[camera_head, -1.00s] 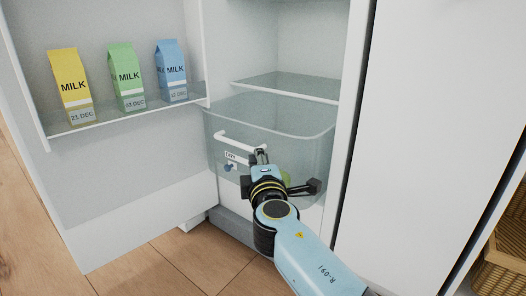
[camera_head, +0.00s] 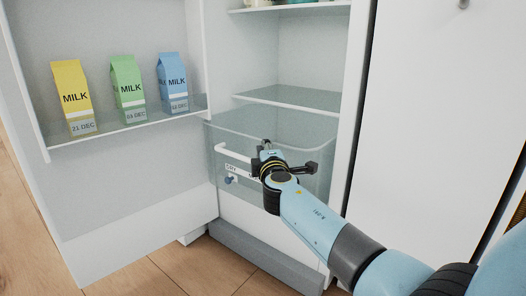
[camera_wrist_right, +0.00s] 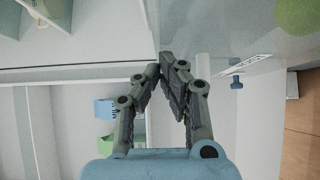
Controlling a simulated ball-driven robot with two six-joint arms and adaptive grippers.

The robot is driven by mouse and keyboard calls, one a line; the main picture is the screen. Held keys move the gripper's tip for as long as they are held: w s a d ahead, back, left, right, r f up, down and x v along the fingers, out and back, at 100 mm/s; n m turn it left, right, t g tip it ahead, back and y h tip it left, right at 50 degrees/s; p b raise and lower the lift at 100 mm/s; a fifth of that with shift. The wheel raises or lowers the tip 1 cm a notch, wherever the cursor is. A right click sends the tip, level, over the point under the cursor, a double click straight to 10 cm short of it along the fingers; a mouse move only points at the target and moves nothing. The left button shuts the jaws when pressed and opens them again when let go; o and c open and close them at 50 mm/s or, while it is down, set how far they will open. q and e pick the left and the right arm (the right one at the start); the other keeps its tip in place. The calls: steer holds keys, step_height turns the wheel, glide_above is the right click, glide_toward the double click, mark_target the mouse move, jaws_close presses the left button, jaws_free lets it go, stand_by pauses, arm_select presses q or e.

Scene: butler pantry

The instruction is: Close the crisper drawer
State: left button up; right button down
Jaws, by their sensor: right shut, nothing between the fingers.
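The crisper drawer (camera_head: 222,135) is a clear bin low in the open fridge, its front standing out beyond the shelf above. A white bar handle (camera_head: 233,152) crosses its front, with a label and a blue knob (camera_head: 231,179) below. The knob also shows in the right wrist view (camera_wrist_right: 237,83). My right gripper (camera_head: 267,145) is in front of the drawer, right of the visible handle end, and hides part of the front. Its fingertips (camera_wrist_right: 172,58) meet with nothing between them, close to the clear front; I cannot tell whether they touch. My left gripper is out of view.
The fridge door (camera_head: 130,210) stands open at the left, with yellow, green and blue milk cartons (camera_head: 128,85) on its shelf. A glass shelf (camera_head: 290,97) is above the drawer. A white panel (camera_head: 435,100) stands at the right. Wooden floor lies below.

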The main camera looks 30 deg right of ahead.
arm_select(q)
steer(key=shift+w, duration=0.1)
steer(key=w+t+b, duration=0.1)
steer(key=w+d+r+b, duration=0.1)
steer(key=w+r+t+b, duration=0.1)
steer(key=b, duration=0.1)
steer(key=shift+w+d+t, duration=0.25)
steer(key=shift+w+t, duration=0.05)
arm_select(e)
steer(key=w+d, duration=0.5)
steer(key=d, duration=0.7)
steer(key=shift+d, duration=0.25)
steer(key=shift+a+f, duration=0.1)
